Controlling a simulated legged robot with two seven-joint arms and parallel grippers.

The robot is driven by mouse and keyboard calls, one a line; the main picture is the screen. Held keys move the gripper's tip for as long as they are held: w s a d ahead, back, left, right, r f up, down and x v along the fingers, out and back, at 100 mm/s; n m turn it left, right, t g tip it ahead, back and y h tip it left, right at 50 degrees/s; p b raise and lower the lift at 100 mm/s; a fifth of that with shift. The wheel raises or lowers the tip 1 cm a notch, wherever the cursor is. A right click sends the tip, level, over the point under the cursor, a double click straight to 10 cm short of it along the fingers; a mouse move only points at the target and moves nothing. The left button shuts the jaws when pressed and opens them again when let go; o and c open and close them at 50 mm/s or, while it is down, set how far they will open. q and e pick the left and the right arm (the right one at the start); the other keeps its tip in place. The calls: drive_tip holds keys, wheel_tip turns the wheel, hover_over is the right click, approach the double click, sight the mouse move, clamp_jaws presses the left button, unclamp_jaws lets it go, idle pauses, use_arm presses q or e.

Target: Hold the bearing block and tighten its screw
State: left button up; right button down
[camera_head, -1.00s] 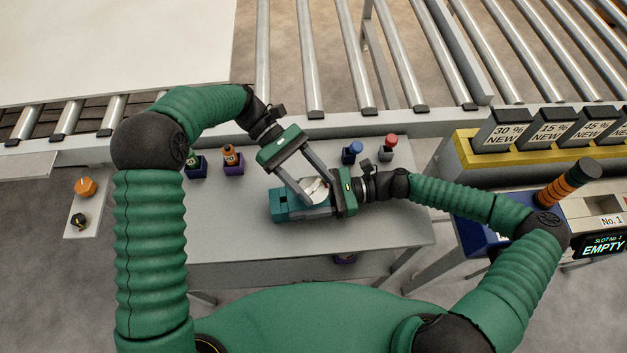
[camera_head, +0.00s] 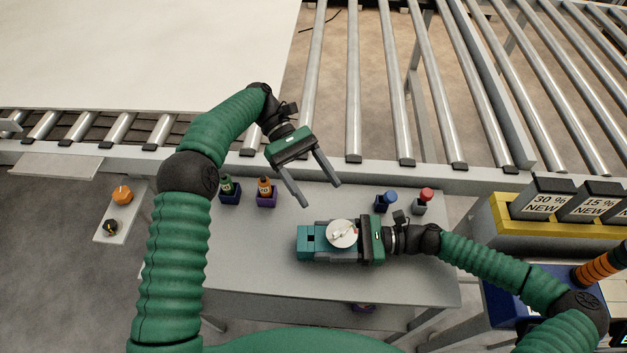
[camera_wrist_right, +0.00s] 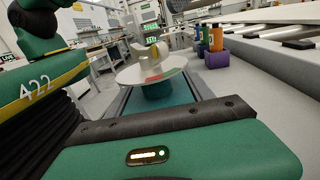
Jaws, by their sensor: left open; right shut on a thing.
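The teal bearing block (camera_head: 309,239) lies on the grey bench in the head view. A round white disc (camera_head: 342,233) with a small raised piece, perhaps the screw's head, sits on it. My right gripper (camera_head: 328,245) comes in from the right and is shut on the block; its fingertips are hard to make out. My left gripper (camera_head: 322,194) is open and empty, above and beyond the block, apart from the disc, its fingers pointing down to the right. The right wrist view shows the disc (camera_wrist_right: 147,73) above the teal block (camera_wrist_right: 122,107).
A green bottle (camera_head: 227,186) and an orange one (camera_head: 265,187) stand in holders behind left on the bench (camera_head: 250,265). Blue (camera_head: 389,198) and red (camera_head: 426,196) knobbed pieces stand behind right. A roller conveyor runs beyond. The bench's front left is clear.

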use_arm(q)
drive_tip(key=shift+w+a+r, duration=0.2)
drive_tip(key=shift+w+a, duration=0.15)
drive_tip(key=shift+a, duration=0.05)
use_arm(e)
drive_tip(key=shift+c, duration=1.6)
unclamp_jaws()
drive_tip(key=shift+d, duration=0.1)
